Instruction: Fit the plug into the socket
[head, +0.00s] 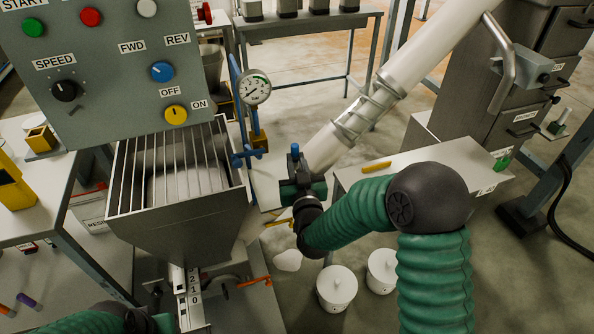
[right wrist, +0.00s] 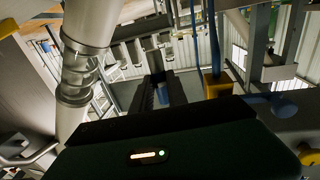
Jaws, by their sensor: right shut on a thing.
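My right gripper (head: 294,160) is shut on a small blue piece, apparently the plug (head: 295,150), and holds it upright right of the hopper. In the right wrist view the blue plug (right wrist: 162,94) shows between the two dark fingers (right wrist: 160,88). A yellow box (head: 259,141) stands on the blue pipework to the left of the gripper, apart from it. It also shows in the right wrist view (right wrist: 217,88). I cannot tell whether it holds the socket; no socket opening is clear. Only part of my left arm shows at the bottom edge; its fingertips are out of frame.
A grated steel hopper (head: 175,215) stands left, below a control panel (head: 110,70). A gauge (head: 254,87) is near the gripper. A slanted white tube (head: 430,55) rises behind. A bench (head: 430,165) stands right, and white tubs (head: 337,288) are on the floor.

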